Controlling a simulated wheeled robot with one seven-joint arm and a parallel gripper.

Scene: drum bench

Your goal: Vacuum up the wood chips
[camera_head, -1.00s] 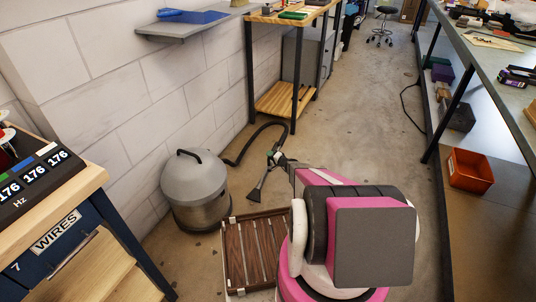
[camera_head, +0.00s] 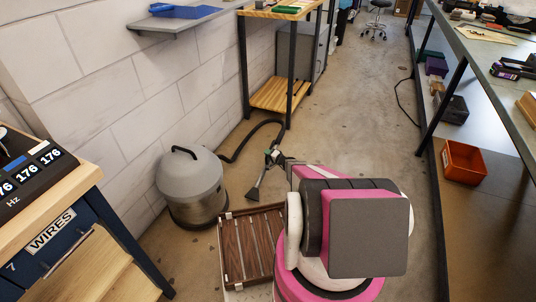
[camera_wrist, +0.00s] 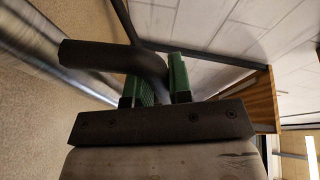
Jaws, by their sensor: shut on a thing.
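A grey shop vacuum (camera_head: 190,177) with a rounded lid and black handle stands on the floor by the block wall. Its black hose (camera_head: 240,145) curls behind it to the vacuum wand (camera_head: 256,187), whose flared nozzle points down toward the floor. My gripper (camera_head: 274,157) is shut on the wand just above the nozzle. In the wrist view, the green-padded fingers of my gripper (camera_wrist: 160,85) close around the wand's dark bent tube (camera_wrist: 105,57). Small dark specks (camera_head: 172,275) lie on the floor in front of the vacuum; I cannot tell whether they are wood chips.
A wooden-topped bench with a drawer (camera_head: 50,235) marked WIRES stands at the left. A tall table (camera_head: 268,95) with a low wooden shelf is behind the hose. A long bench with an orange bin (camera_head: 465,162) below lines the right. The aisle floor between is mostly clear.

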